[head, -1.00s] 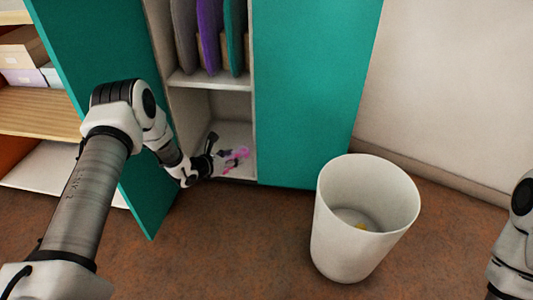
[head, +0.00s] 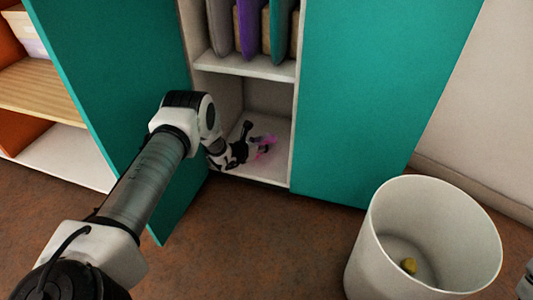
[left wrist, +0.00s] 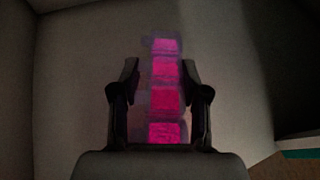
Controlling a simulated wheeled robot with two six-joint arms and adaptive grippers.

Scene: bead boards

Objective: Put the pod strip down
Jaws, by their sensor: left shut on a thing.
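The pod strip (head: 265,142) is a row of pink-magenta pods in a clear casing, inside the lower compartment of the teal cabinet. In the left wrist view the pod strip (left wrist: 166,98) runs lengthwise between the fingers and out past their tips. My left gripper (head: 253,142) reaches into the compartment and is shut on the strip; its two fingers also show in the left wrist view (left wrist: 160,80). The strip is close to the white compartment floor (head: 265,170); I cannot tell whether it touches.
The open teal door (head: 110,90) stands left of my left arm. A shelf (head: 245,65) with grey, purple and teal upright items is above the gripper. A white bin (head: 375,240) with a small yellow thing (head: 409,265) inside stands at lower right.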

